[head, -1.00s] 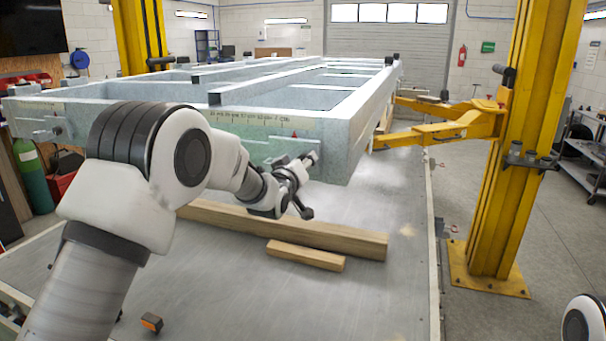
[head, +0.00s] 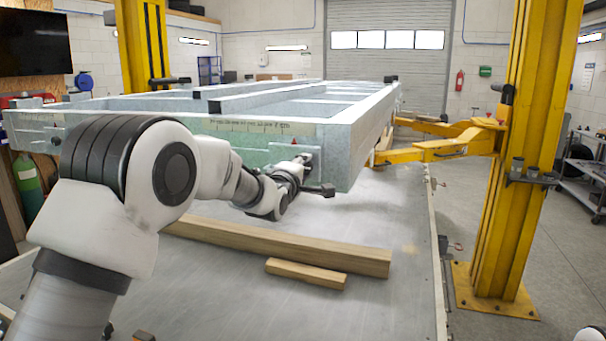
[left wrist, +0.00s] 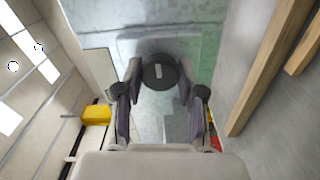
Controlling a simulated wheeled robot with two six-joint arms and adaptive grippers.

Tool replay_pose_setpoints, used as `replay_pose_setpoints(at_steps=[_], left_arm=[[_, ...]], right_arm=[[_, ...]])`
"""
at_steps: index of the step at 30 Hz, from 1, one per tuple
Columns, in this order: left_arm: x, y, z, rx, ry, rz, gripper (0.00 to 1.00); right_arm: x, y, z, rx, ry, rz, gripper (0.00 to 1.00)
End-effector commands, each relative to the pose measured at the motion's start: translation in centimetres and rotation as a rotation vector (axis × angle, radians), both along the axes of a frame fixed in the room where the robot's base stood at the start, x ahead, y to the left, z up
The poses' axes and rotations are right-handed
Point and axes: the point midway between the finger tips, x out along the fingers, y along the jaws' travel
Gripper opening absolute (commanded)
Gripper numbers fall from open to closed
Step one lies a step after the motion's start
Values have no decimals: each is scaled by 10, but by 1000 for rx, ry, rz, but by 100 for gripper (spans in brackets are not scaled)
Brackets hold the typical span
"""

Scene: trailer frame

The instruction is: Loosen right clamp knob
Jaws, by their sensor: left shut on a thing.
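The right clamp knob (left wrist: 160,72) is a dark round knob with a small pale mark, on the front face of the pale grey trailer frame (head: 345,150). In the left wrist view it sits between the two fingers of my left gripper (left wrist: 160,82), which is shut on it. In the head view my left gripper (head: 306,160) is at the right end of the frame's front beam, and it and the wrist largely hide the knob. My right gripper is out of view.
A long wooden beam (head: 300,247) and a shorter block (head: 305,273) lie on the grey platform (head: 390,300) below the frame. A yellow lift post (head: 520,170) with its arm (head: 440,148) stands to the right. The platform's front right is clear.

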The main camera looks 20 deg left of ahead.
Motion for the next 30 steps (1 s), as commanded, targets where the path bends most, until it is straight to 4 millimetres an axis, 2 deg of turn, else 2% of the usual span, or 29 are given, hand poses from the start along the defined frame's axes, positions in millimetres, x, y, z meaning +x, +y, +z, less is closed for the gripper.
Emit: replay_pose_setpoints(at_steps=[9,15,30], left_arm=[[0,0,2,-274,3,-1,4],[0,0,2,-397,8,-1,4],[0,0,3,-495,11,-2,4]], right_arm=[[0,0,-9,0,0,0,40],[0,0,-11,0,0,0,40],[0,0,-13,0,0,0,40]])
